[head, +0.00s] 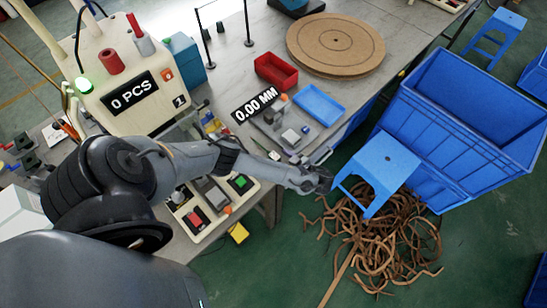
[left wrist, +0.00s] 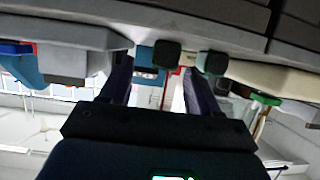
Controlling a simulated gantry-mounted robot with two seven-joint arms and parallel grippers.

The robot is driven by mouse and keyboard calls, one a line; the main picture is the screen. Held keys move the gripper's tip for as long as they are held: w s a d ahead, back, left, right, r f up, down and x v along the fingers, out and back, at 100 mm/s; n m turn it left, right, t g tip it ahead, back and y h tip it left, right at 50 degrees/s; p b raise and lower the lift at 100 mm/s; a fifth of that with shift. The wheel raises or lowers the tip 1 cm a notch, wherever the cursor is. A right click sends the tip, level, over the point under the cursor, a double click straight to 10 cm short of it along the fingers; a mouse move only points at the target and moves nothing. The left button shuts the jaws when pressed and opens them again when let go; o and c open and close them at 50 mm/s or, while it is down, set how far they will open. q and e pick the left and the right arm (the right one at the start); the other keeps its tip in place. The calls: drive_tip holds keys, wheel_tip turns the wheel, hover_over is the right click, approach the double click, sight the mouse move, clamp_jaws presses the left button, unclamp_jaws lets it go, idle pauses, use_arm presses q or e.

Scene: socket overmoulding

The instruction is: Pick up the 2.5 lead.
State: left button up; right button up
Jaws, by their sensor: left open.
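I cannot pick out a lead marked 2.5 in either view. A tangled heap of brown leads (head: 385,235) lies on the green floor at the lower right, beside and partly under a blue stool (head: 378,160). My left gripper (head: 325,182) is at the bench's front edge, just left of the stool and above the heap's left side. In the left wrist view my left gripper (left wrist: 187,62) shows two dark fingers apart, with no lead visible between them. My right gripper is not in view.
A large blue bin (head: 470,120) stands behind the stool. The grey bench holds a round brown board (head: 335,44), a red tray (head: 276,71), a blue tray (head: 319,104) and a counter machine (head: 130,75). A button panel (head: 212,205) sits below my left forearm. Green floor is open at the lower right.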

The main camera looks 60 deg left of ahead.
sight(274, 155)
use_arm(q)
drive_tip(key=shift+s+b+x, duration=0.2)
drive_tip(key=shift+b+x, duration=0.1)
drive_tip(key=shift+x, duration=2.2)
drive_tip(key=shift+r, duration=0.2)
drive_tip(key=shift+c, duration=0.4)
drive_tip(key=c, duration=1)
